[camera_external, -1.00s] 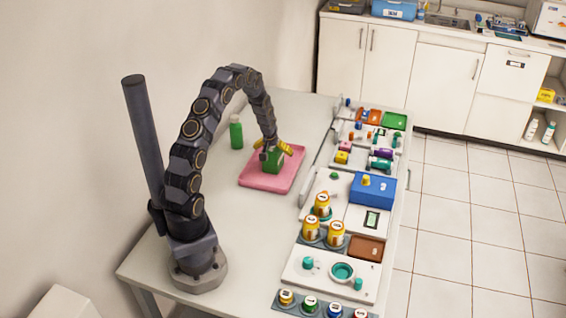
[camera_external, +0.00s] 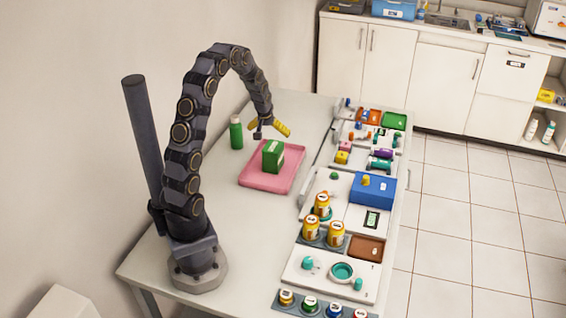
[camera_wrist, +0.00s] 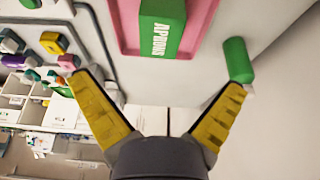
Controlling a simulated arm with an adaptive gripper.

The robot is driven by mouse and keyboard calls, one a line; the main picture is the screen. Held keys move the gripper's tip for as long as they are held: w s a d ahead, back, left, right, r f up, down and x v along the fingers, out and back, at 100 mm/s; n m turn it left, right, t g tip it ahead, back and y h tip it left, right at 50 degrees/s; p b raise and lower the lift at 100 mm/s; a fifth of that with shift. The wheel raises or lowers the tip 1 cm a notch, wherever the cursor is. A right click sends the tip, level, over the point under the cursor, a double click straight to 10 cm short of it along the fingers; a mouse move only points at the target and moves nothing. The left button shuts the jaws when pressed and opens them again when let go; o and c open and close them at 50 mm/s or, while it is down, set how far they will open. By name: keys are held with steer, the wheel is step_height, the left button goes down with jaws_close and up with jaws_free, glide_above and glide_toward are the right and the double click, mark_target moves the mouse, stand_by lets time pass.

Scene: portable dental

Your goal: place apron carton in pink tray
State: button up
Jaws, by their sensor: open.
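The green apron carton (camera_external: 273,156) stands upright in the pink tray (camera_external: 256,180) on the table. In the wrist view the carton (camera_wrist: 162,30) shows its "APRONS" lettering, with the pink tray (camera_wrist: 130,30) around it at the top edge. My gripper (camera_external: 270,130) is above the tray, clear of the carton. Its yellow fingers are spread with nothing between them, as the wrist view (camera_wrist: 158,88) also shows.
A green bottle (camera_external: 236,132) stands left of the tray; it also shows in the wrist view (camera_wrist: 238,60). To the right are a blue box (camera_external: 373,190), several yellow-orange jars (camera_external: 311,228) and a brown tray (camera_external: 367,248). The table's front left part is clear.

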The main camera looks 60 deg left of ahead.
steer(key=s+d+r+m+g+h, duration=0.1)
steer(key=s+d+r+m, duration=0.15)
steer(key=d+r, duration=0.45)
steer(key=s+d+r+m+g+h, duration=0.1)
steer(key=s+d+r+m, duration=0.2)
steer(key=d, duration=0.8)
steer(key=s+d+r+m+g, duration=0.1)
steer(key=s+d+r+m, duration=0.1)
steer(key=s+d, duration=0.4)
steer(key=s+d+r+m+g+h, duration=0.1)
steer(key=s+d, duration=0.5)
steer(key=s, duration=0.7)
steer(key=shift+r+m, duration=0.35)
steer(key=shift+r, duration=0.35)
